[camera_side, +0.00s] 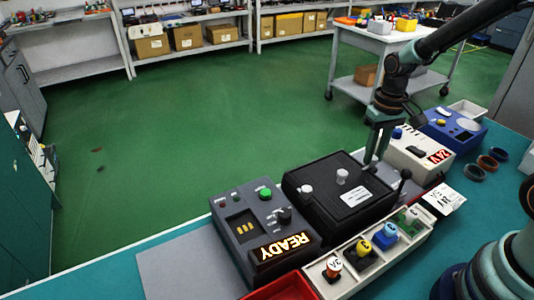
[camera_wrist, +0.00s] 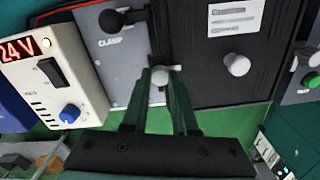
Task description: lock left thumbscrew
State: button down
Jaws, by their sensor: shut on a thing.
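A black box with a dark lid (camera_side: 338,205) stands in the middle of the bench. A white lid knob (camera_side: 342,176) rises from it and also shows in the wrist view (camera_wrist: 236,64). One small pale thumbscrew (camera_side: 306,192) sits at the box's READY side; it also shows at the right edge of the wrist view (camera_wrist: 314,58). The other thumbscrew (camera_wrist: 160,77) is between my fingertips at the clasp side; the side view hides it behind my fingers. My gripper (camera_side: 370,160) points down and is shut on this thumbscrew, seen close in the wrist view (camera_wrist: 161,75).
A black ball-topped clasp lever (camera_side: 405,174) stands close beside my gripper. A white 24V unit (camera_side: 418,152) and a blue unit (camera_side: 452,130) are to the right. A grey READY unit (camera_side: 262,228) is to the left. A tray of coloured plugs (camera_side: 340,291) lies in front.

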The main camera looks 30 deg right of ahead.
aim_at(374, 159)
jog(key=c, duration=0.7)
grip_release()
notch_tip(374, 159, up, 12)
jog(key=shift+r, duration=0.1)
jog(key=s+a+r+n+t, duration=0.1)
jog(key=s+t, duration=0.1)
jog(key=s+a+r+n+t, duration=0.1)
jog(key=s+a, duration=0.1)
jog(key=s+a+r+t, duration=0.1)
jog(key=s+a+t, duration=0.1)
jog(key=shift+s+n+t, duration=0.3)
jog(key=shift+s+n, duration=0.05)
jog(key=shift+n, duration=0.05)
